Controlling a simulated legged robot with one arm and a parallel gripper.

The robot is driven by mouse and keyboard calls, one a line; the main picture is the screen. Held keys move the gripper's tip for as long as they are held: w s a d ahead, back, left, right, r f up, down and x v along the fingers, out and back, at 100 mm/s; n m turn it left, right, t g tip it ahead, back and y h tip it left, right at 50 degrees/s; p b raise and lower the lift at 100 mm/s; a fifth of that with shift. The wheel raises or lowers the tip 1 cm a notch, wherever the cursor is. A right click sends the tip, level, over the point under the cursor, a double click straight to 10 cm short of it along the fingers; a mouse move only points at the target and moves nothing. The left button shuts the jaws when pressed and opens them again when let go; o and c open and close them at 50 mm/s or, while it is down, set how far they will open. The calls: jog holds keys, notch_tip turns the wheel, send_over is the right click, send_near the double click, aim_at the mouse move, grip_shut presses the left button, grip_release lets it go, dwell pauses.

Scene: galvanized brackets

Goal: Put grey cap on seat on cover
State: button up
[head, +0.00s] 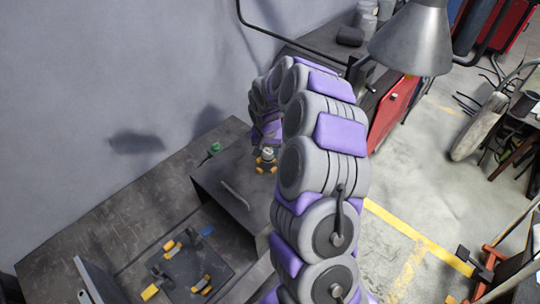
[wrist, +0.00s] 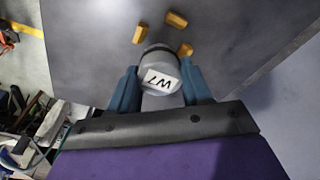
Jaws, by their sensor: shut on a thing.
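The grey cap (wrist: 160,75) has a white label reading "W7" and sits between the blue fingers of my gripper (wrist: 161,90), which is shut on it. In the head view the cap (head: 267,153) is small, beside my arm, which hides most of my gripper. The dark grey cover (head: 215,180) is a box-like surface below it. In the wrist view, yellow-orange blocks (wrist: 176,19) stand around the cap on the cover (wrist: 95,50), marking the seat; the cap hides its middle. I cannot tell whether the cap touches the seat.
A handle-like bar (head: 235,194) lies on the cover. A green-topped thing (head: 214,148) stands behind it. A dark plate (head: 190,268) with yellow and blue pieces lies at lower left. A grey lamp (head: 412,40) hangs at upper right. The bench's left part (head: 90,225) is clear.

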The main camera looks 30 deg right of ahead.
aim_at(264, 158)
jog(key=shift+a+f, duration=0.25)
jog(key=shift+a, duration=0.3)
jog(key=shift+a+f, duration=0.2)
jog(key=shift+a, duration=0.35)
notch_tip(264, 158, down, 2)
jog(key=shift+a+f+p, duration=0.1)
jog(key=shift+a+p, duration=0.05)
jog(key=shift+p, duration=0.15)
jog(key=shift+c, duration=0.5)
jog(key=shift+d+f, duration=0.25)
jog(key=shift+d, duration=0.9)
grip_shut()
jog(key=shift+d+f, duration=0.15)
jog(key=shift+d, duration=0.1)
jog(key=o, duration=1.2)
grip_release()
jog(key=shift+c, duration=0.2)
jog(key=shift+o, duration=0.7)
jog(key=shift+a+r, duration=0.2)
jog(key=shift+o, duration=0.2)
jog(key=shift+w+a, duration=0.2)
jog(key=shift+a, duration=0.55)
jog(key=shift+s, duration=0.1)
